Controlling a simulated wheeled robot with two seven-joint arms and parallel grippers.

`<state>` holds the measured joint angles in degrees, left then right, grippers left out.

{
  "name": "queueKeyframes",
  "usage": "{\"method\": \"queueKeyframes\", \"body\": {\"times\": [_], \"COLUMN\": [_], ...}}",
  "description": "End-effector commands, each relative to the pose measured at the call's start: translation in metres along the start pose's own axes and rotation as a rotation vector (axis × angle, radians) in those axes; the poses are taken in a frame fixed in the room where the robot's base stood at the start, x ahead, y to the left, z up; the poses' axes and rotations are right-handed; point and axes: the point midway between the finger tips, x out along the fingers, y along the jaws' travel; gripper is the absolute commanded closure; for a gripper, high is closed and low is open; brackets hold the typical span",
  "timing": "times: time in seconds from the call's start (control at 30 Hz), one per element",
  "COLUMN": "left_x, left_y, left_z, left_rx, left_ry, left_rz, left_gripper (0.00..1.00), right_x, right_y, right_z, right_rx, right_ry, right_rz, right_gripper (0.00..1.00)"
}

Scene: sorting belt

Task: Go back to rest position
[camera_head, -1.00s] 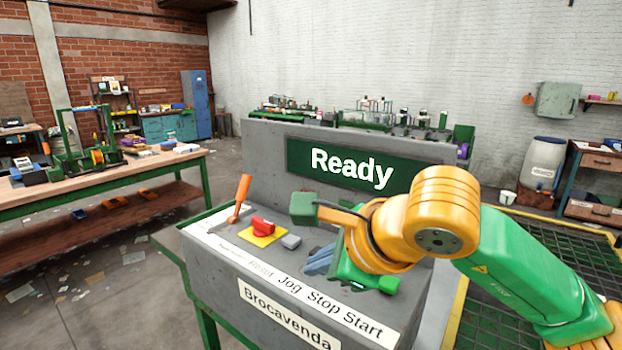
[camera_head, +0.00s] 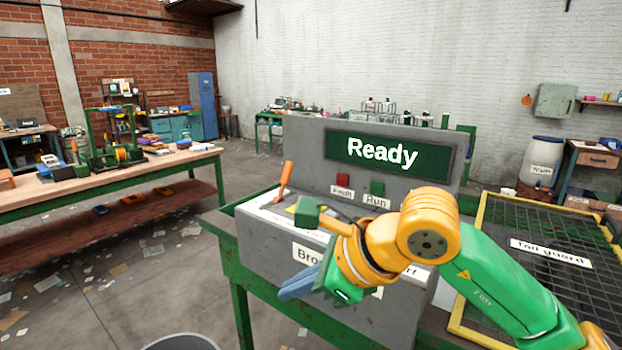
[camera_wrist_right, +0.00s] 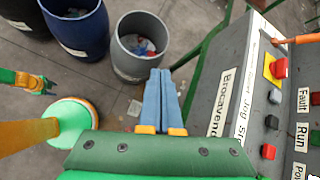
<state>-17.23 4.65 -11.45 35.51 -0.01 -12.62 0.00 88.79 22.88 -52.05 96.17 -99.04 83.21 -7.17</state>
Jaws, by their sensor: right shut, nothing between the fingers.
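My right gripper (camera_head: 290,292) hangs in front of the console (camera_head: 268,243), with its blue fingers pointing left and down. In the right wrist view its fingers (camera_wrist_right: 160,98) lie together, shut and empty, apart from the console beside them. The console's sloped top carries an orange lever (camera_head: 284,182), a red knob (camera_wrist_right: 279,68) on a yellow plate and small buttons. My right forearm hides part of the console. A small green and orange arm end, seemingly my left gripper (camera_wrist_right: 42,86), shows at the left of the right wrist view; its fingers are too small to read.
The screen (camera_head: 388,154) reads "Ready". Grey (camera_wrist_right: 128,65), blue (camera_wrist_right: 78,45) and black (camera_wrist_right: 22,12) bins stand on the floor. A yellow-framed mesh guard (camera_head: 552,218) lies right of the console. A workbench (camera_head: 205,158) stands at left, with open floor between.

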Motion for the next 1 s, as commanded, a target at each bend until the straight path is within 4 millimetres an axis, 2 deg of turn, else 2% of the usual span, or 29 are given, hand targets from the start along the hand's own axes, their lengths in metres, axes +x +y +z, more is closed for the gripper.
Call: {"method": "queueKeyframes", "body": {"times": [0.17, 0.27, 0.37, 0.47, 0.57, 0.67, 0.7, 0.77, 0.8, 0.83, 0.93, 0.97, 1.0], "left_x": [0.000, 0.000, 0.000, 0.000, 0.000, 0.000, 0.000, 0.000, 0.000, 0.000, 0.000, 0.000, 0.000], "left_y": [0.000, 0.001, 0.001, 0.001, 0.001, 0.001, 0.001, 0.001, 0.001, 0.001, 0.001, 0.001, 0.001], "left_z": [-0.002, -0.002, -0.002, -0.002, -0.002, -0.002, -0.002, -0.002, -0.002, -0.002, -0.001, -0.001, -0.001], "left_rx": [0.000, 0.000, 0.000, 0.000, 0.000, 0.000, 0.000, 0.000, 0.000, 0.000, 0.000, 0.000, 0.000], "left_ry": [0.004, 0.005, 0.005, 0.004, 0.004, 0.003, 0.003, 0.003, 0.003, 0.003, 0.002, 0.002, 0.002], "left_rz": [0.000, 0.001, 0.001, 0.001, 0.001, 0.001, 0.001, 0.001, 0.001, 0.001, 0.001, 0.001, 0.001], "left_gripper": [0.50, 0.50, 0.50, 0.50, 0.50, 0.50, 0.50, 0.50, 0.50, 0.50, 0.50, 0.50, 0.50], "right_x": [0.028, 0.042, 0.056, 0.077, 0.107, 0.142, 0.156, 0.175, 0.186, 0.193, 0.214, 0.218, 0.222], "right_y": [0.022, 0.029, 0.021, -0.007, -0.039, -0.055, -0.055, -0.047, -0.038, -0.029, 0.011, 0.026, 0.048], "right_z": [0.009, 0.016, 0.019, -0.001, -0.051, -0.127, -0.160, -0.209, -0.241, -0.265, -0.341, -0.362, -0.390], "right_rx": [0.240, 0.462, 0.769, 1.195, 1.640, 2.067, 2.221, 2.435, 2.566, 2.661, 2.952, -2.937, -2.862], "right_ry": [-0.169, -0.305, -0.469, -0.653, -0.807, -0.914, -0.944, -0.975, -0.988, -0.995, -0.997, 0.961, 0.897], "right_rz": [0.236, 0.394, 0.544, 0.658, 0.681, 0.619, 0.574, 0.492, 0.428, 0.375, 0.174, -0.102, -0.006], "right_gripper": [1.00, 1.00, 1.00, 1.00, 1.00, 1.00, 1.00, 1.00, 1.00, 1.00, 1.00, 1.00, 1.00]}}
